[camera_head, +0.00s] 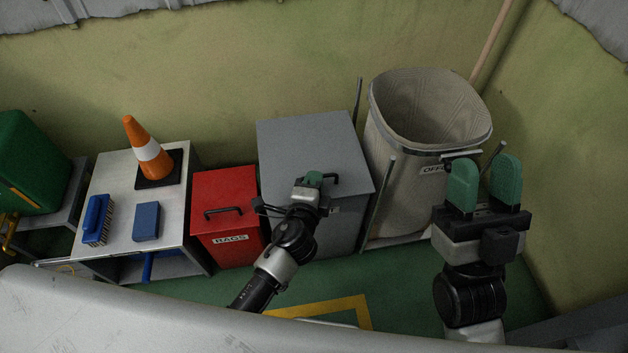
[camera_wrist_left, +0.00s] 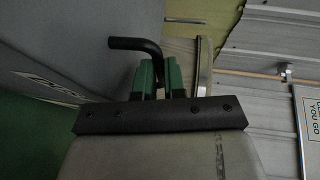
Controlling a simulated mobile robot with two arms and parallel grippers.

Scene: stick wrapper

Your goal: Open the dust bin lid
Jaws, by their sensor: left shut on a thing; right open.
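The grey bin (camera_head: 335,220) stands in the middle of the head view, and its flat grey lid (camera_head: 310,143) lies closed on top. A black handle (camera_head: 333,178) sits at the lid's front edge. My left gripper (camera_head: 314,179) is at that handle, its green fingers shut on it. In the left wrist view the black handle (camera_wrist_left: 133,44) bends down between the green fingers of my left gripper (camera_wrist_left: 158,77), beside the grey bin (camera_wrist_left: 90,45). My right gripper (camera_head: 485,182) is open and empty, in front of the bag-lined bin at the right.
A red box (camera_head: 222,190) labelled RAGS stands left of the grey bin. Right of it is a tall lined bin (camera_head: 405,180). A table (camera_head: 112,210) at the left holds an orange cone (camera_head: 146,150), a brush (camera_head: 97,220) and a blue block (camera_head: 146,221).

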